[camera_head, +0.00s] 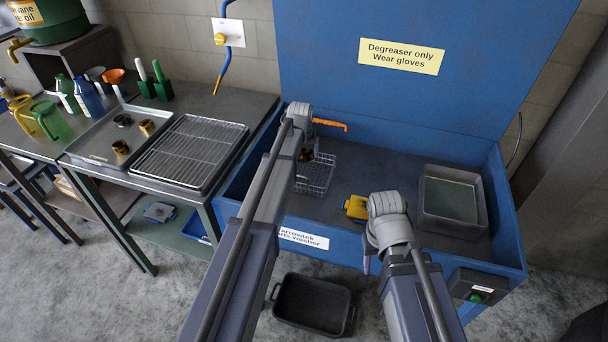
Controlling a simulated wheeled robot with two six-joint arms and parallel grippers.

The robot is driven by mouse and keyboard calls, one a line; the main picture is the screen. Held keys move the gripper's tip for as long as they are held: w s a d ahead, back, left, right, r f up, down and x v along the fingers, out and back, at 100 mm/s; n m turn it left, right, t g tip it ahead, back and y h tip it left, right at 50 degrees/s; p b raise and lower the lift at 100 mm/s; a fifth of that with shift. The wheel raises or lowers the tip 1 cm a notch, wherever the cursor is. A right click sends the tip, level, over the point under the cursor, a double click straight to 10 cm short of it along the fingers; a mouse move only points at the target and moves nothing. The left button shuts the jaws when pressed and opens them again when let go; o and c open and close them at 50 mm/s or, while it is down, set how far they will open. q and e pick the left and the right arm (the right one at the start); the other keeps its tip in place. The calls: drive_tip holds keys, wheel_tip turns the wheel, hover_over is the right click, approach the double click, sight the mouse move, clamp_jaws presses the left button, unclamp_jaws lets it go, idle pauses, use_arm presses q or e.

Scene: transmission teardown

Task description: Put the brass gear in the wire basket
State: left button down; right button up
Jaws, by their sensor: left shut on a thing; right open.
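The wire basket (317,178) stands in the blue parts washer at its left side. My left gripper (305,154) is over the back left part of the basket, mostly hidden by its own wrist. It is shut on a small brass-coloured part, which looks like the brass gear (308,156); only a sliver shows. I cannot tell whether the gear touches the basket. My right gripper (369,258) is open at the washer's front edge, largely hidden by its wrist.
A yellow object (356,207) lies on the washer (360,170) floor, right of the basket. A grey tub (452,200) stands at the right. An orange nozzle (330,124) juts near my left wrist. A metal tray (100,155) with several small parts and a wire rack (190,150) are left.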

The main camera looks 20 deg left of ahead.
sight(303, 161)
use_arm(q)
drive_tip(key=shift+f+b, duration=4.2)
drive_tip(key=shift+f, duration=0.35)
drive_tip(key=shift+f, duration=0.1)
drive_tip(key=shift+f, duration=0.15)
unclamp_jaws()
drive_tip(key=shift+r, duration=0.2)
drive_tip(key=shift+r, duration=0.15)
drive_tip(key=p+v, duration=1.1)
drive_tip(key=v, duration=0.1)
drive_tip(key=shift+d, duration=0.1)
